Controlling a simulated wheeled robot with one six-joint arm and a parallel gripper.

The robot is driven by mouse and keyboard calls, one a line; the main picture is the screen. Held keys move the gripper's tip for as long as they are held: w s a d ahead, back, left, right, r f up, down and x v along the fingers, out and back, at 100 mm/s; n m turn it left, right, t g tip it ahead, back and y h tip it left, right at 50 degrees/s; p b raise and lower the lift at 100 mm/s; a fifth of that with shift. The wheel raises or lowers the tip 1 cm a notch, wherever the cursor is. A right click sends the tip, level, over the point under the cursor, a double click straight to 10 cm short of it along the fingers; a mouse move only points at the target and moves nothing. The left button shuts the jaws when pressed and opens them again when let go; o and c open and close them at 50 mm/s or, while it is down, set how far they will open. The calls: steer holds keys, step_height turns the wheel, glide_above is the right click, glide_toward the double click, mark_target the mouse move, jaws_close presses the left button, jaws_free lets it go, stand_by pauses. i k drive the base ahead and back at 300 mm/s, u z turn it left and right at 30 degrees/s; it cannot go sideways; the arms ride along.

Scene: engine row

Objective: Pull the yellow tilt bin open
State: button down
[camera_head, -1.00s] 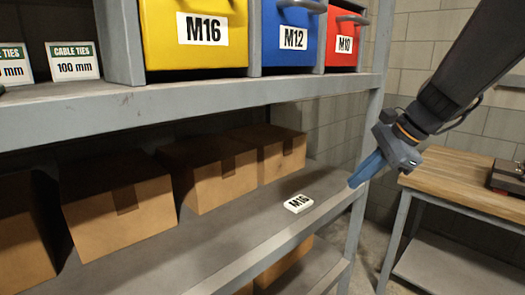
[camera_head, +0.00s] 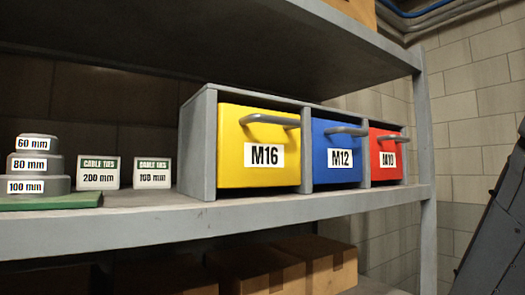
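The yellow tilt bin (camera_head: 232,173), labelled M16, sits in the left bay of a grey bin rack (camera_head: 197,150) on the shelf. It has a grey bar handle (camera_head: 270,121) across its upper front, and its front looks upright and closed. A blue bin (camera_head: 336,172) labelled M12 and a red bin (camera_head: 386,170) labelled M10 stand to its right, each with a similar handle. My gripper is out of view. Only a dark part of my arm shows at the right edge, apart from the bins.
Left of the rack, the shelf (camera_head: 130,224) holds two cable-tie boxes (camera_head: 98,173) and a stack of grey discs (camera_head: 38,165) on a green mat (camera_head: 60,202). Another shelf (camera_head: 250,58) runs above. Cardboard boxes (camera_head: 255,270) stand below. A grey post (camera_head: 424,150) is at the right.

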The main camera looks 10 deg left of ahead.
mark_target(257, 148)
steer(key=k, duration=0.35)
steer(key=u, duration=0.8)
steer(key=i, duration=0.4)
steer(key=k, duration=0.9)
steer(key=u, duration=0.05)
steer(key=i, duration=0.4)
steer(key=z, duration=0.05)
